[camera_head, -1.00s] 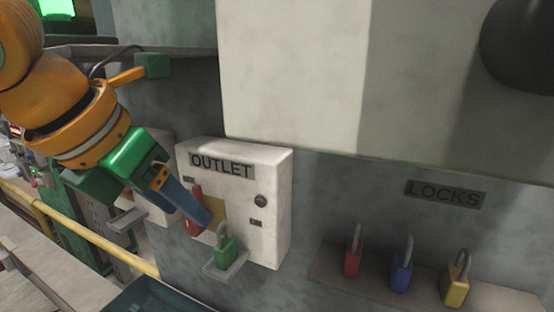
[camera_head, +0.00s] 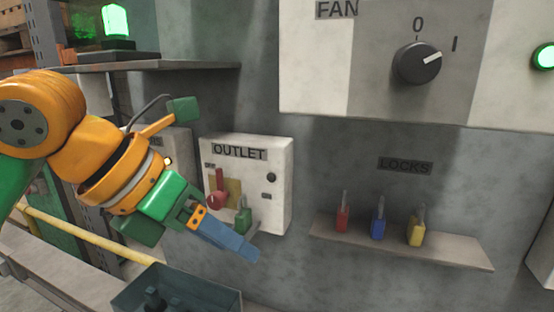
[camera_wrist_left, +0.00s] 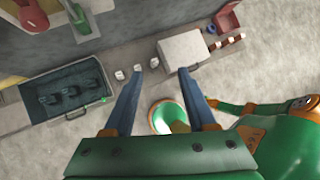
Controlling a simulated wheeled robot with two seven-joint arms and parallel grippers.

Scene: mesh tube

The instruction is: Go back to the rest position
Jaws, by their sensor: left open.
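My left gripper (camera_head: 248,250) comes in from the left in the head view, with its blue fingers in front of the lower part of the white OUTLET box (camera_head: 275,205). In the left wrist view the two fingers (camera_wrist_left: 160,72) are apart with nothing held between them. A red handle (camera_head: 217,198) is on the box's front, and a green padlock (camera_head: 243,221) is beside it, just above my fingers. My right gripper does not show.
A shelf (camera_head: 450,250) under the LOCKS label holds red (camera_head: 342,219), blue (camera_head: 378,229) and yellow (camera_head: 415,233) padlocks. The FAN panel with a black knob (camera_head: 417,64) is above. A dark bin (camera_head: 215,300), also in the left wrist view (camera_wrist_left: 60,118), stands below my left arm.

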